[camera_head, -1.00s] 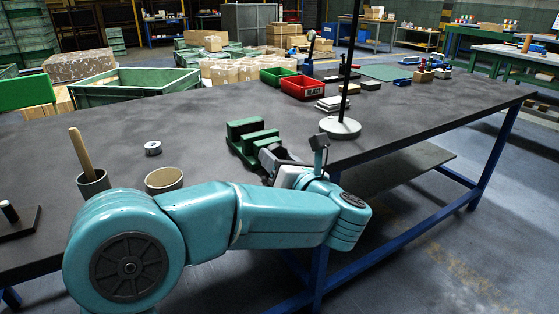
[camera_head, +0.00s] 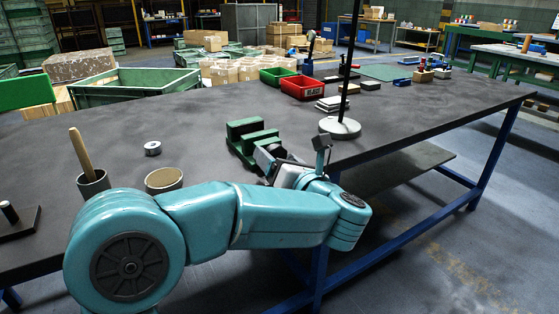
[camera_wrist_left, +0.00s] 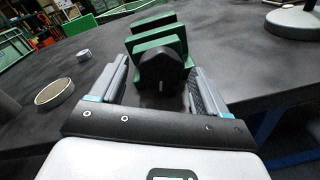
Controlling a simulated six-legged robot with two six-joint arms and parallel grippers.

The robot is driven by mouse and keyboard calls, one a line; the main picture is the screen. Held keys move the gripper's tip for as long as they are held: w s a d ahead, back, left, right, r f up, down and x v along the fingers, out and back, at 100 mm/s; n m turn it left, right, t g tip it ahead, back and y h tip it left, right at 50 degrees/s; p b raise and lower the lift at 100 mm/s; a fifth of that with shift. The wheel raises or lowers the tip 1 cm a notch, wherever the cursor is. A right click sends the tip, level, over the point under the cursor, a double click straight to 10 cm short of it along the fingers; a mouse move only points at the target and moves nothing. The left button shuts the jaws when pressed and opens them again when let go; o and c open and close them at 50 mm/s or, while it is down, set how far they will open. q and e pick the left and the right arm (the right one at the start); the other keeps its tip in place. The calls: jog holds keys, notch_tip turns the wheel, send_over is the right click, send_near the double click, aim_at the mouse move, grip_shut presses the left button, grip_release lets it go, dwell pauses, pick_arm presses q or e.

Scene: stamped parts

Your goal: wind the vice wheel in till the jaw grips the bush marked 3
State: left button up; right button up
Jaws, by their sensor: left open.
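The green vice (camera_head: 245,130) stands on the dark bench and also shows in the left wrist view (camera_wrist_left: 155,22). Its dark wheel (camera_wrist_left: 165,68) faces my left wrist camera, with a small pale mark low on it. My left gripper (camera_wrist_left: 157,74) is open, one finger on each side of the wheel; I cannot tell whether they touch it. In the head view the left gripper (camera_head: 268,160) is partly hidden by its own wrist. A small metal ring-like part (camera_head: 153,148) stands on the bench left of the vice; no number is readable. No bush is visible between the jaws. My right gripper is not in view.
A round tan-topped container (camera_head: 164,180) and a cup with a wooden handle (camera_head: 93,182) stand left of the vice. A lamp-like stand with a round base (camera_head: 340,128) is to its right. Red (camera_head: 302,87) and green bins lie behind.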

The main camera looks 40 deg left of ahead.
pick_arm(q)
jog(key=shift+d, duration=0.1)
jog(key=p+v, duration=0.2)
jog(key=v, duration=1.4)
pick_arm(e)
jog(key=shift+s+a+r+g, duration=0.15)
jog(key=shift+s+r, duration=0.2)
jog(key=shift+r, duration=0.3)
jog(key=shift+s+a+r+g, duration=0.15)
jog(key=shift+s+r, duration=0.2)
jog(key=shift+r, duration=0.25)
pick_arm(q)
jog(key=shift+d+r, duration=0.1)
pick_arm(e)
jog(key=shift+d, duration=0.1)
